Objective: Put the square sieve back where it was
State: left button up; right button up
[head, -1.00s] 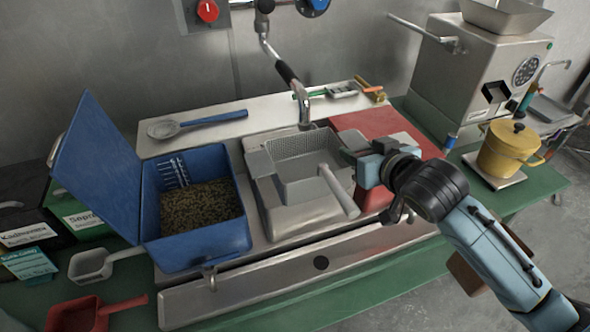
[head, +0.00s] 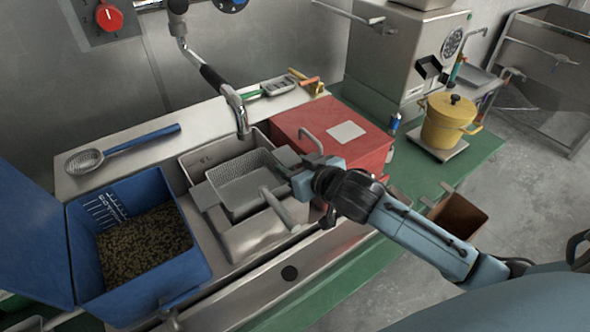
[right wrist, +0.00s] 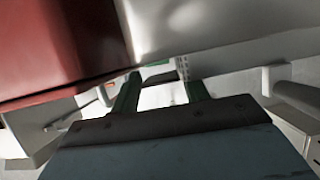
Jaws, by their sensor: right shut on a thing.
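The square sieve (head: 243,190) is grey, with a mesh basket, flat side tabs and a handle pointing to the front right. In the head view it is at the metal sink (head: 190,163), over its basin; I cannot tell whether it rests on anything. My right gripper (head: 292,172) is at the sieve's right side and shut on its edge, partly hiding it. In the right wrist view, the two green fingers (right wrist: 162,88) reach up to a pale edge, with a strip of mesh beside them. My left gripper is in neither view.
A blue bin (head: 195,268) of beans stands left of the sink. A red box (head: 362,150) is close behind my right gripper. A tap (head: 240,112) hangs over the sink's back. A yellow pot (head: 447,122) and a brown container (head: 457,217) are at the right.

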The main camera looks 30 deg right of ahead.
jog(key=shift+f, duration=0.85)
jog(key=o, duration=1.2)
jog(key=v, duration=1.2)
jog(key=shift+r+p, duration=0.35)
jog(key=shift+r, duration=0.1)
